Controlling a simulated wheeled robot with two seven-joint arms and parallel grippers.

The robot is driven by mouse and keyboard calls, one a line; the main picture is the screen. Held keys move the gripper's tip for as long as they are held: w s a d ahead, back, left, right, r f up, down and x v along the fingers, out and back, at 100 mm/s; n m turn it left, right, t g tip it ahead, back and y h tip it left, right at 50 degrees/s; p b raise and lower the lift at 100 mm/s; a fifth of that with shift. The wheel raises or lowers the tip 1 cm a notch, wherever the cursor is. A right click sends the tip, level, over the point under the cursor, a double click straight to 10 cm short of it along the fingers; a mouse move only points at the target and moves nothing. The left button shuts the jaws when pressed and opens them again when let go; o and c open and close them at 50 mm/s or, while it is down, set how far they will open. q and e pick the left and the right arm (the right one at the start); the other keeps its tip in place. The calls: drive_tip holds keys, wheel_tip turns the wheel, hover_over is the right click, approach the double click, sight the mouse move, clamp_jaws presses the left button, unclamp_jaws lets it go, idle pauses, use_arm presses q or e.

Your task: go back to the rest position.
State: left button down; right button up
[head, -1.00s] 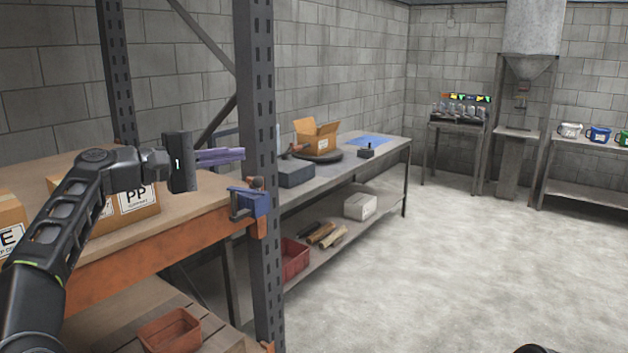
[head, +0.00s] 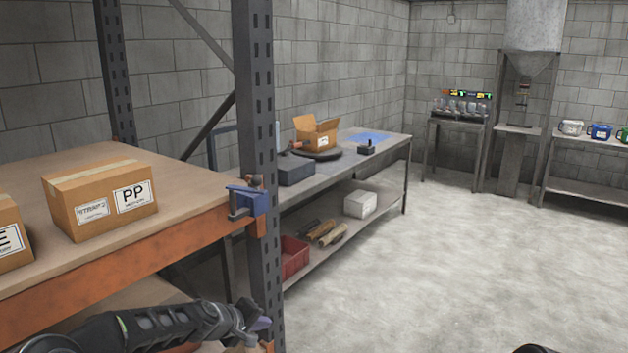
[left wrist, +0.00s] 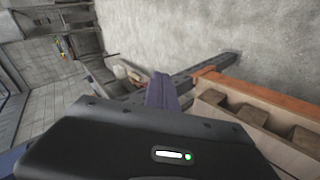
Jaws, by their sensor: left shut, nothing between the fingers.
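My left arm comes in low at the bottom left of the head view, and my left gripper (head: 260,325) shows at its end, partly hidden, beside the foot of the dark rack post. In the left wrist view its purple fingers (left wrist: 162,92) are together with nothing between them. My right gripper is not clearly in view; only a small dark piece shows at the bottom right edge of the head view.
The rack's upright post (head: 258,150) and orange beam (head: 130,250) are close to my left arm. A carton marked PP (head: 100,200) sits on the upper shelf. A workbench (head: 385,155) stands beyond. The concrete floor (head: 450,270) on the right is clear.

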use_arm(q)
drive_tip(key=s+d+f+m+g+y, duration=0.1)
drive_tip(key=s+d+f+m+g, duration=0.1)
drive_tip(key=s+f, duration=0.8)
drive_tip(key=s+d+f+m+g, duration=0.2)
drive_tip(key=s+f, duration=0.8)
drive_tip(key=s, duration=0.1)
drive_tip(key=s+d+f+m+g, duration=0.1)
drive_tip(key=s+f+g, duration=0.1)
drive_tip(key=s, duration=1)
drive_tip(key=s+d+f+m+g, duration=0.1)
drive_tip(key=s+f, duration=0.3)
drive_tip(key=s, duration=0.9)
drive_tip(key=shift+s+f+g, duration=0.15)
drive_tip(key=shift+f+g, duration=0.05)
drive_tip(key=shift+g, duration=0.4)
